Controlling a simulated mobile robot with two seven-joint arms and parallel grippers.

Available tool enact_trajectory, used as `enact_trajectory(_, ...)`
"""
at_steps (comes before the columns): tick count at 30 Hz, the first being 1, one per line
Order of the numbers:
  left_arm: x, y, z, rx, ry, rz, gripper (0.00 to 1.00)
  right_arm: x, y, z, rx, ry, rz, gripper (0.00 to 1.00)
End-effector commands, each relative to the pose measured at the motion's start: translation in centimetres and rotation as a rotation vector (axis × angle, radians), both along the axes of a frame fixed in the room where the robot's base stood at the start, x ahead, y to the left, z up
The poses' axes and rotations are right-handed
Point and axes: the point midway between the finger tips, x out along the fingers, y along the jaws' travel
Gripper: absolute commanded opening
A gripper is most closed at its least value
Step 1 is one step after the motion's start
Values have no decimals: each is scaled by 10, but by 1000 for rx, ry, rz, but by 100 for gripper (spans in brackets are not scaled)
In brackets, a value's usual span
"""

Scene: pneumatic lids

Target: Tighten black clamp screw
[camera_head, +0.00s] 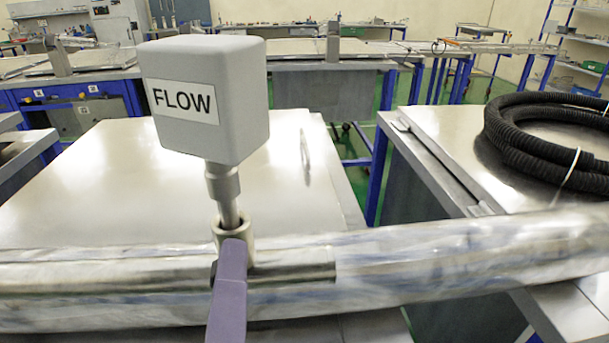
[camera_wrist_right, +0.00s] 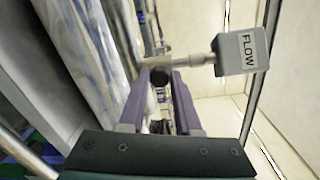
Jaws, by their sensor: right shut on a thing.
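The black clamp screw (camera_wrist_right: 159,77) shows in the right wrist view as a dark round knob between the fingertips of my right gripper (camera_wrist_right: 162,86). The right gripper is shut on it. In the head view only a purple finger of the right gripper (camera_head: 233,252) shows, in front of the metal collar, and the screw is hidden there. A grey flow sensor box (camera_head: 205,95) labelled FLOW stands upright on a metal stem, above the collar on the silvery pipe (camera_head: 450,262). The box also shows in the right wrist view (camera_wrist_right: 241,52). My left gripper is not in view.
The pipe runs across the front of a metal bench (camera_head: 90,185). A coiled black hose (camera_head: 545,130) lies on the bench at the right. A gap separates the two benches. More workbenches and shelves stand farther back.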

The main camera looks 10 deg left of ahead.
Motion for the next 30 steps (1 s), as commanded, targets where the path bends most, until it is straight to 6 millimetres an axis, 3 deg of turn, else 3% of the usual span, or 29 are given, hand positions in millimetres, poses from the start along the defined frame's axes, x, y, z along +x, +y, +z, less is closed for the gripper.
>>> enact_trajectory(12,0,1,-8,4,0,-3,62,0,-1,-2,174,52,-2,0)
enact_trajectory(28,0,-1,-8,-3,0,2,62,0,-1,-2,196,60,-2,0)
enact_trajectory(29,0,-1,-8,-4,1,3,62,0,-1,-2,196,60,-2,33)
enact_trajectory(30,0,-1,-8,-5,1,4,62,0,-1,-2,196,60,-2,38)
